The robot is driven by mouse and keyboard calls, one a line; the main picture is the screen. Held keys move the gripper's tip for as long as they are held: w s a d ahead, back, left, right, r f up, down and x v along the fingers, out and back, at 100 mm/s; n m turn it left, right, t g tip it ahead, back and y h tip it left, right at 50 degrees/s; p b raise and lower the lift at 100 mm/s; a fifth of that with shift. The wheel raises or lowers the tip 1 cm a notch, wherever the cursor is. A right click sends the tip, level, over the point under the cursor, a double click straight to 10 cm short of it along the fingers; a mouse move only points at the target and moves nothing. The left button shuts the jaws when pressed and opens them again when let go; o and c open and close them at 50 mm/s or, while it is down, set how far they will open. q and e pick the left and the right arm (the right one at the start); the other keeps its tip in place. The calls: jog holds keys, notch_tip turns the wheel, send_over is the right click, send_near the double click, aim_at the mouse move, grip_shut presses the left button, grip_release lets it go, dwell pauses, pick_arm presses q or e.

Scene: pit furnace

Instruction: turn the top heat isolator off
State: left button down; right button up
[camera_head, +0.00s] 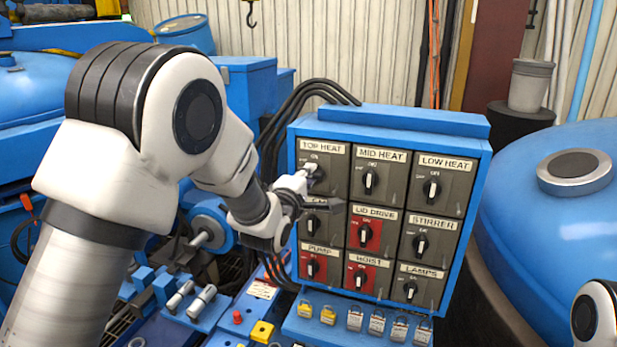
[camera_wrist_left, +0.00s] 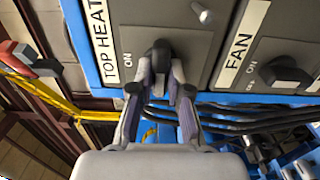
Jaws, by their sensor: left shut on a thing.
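The TOP HEAT isolator (camera_head: 312,167) is at the top left of the blue switch panel (camera_head: 391,122), under its white label. My left gripper (camera_head: 308,175) is shut on its black knob (camera_wrist_left: 159,56), one finger on each side in the left wrist view. The fingers hide much of the knob, so I cannot tell exactly how far it is turned. The ON mark (camera_wrist_left: 127,57) shows beside it. My right gripper is not in view.
MID HEAT (camera_head: 370,182) sits to the right of TOP HEAT. The FAN knob (camera_wrist_left: 287,75) is just below it, partly behind my gripper in the head view. Several padlocks (camera_head: 376,323) hang under the panel. A blue tank (camera_head: 562,215) stands at the right.

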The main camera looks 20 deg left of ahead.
pick_arm(q)
jog(key=shift+f, duration=0.1)
jog(key=c, duration=1.1)
grip_release()
jog(key=shift+s+a, duration=0.1)
jog(key=s, duration=1.2)
jog(key=shift+a, duration=0.2)
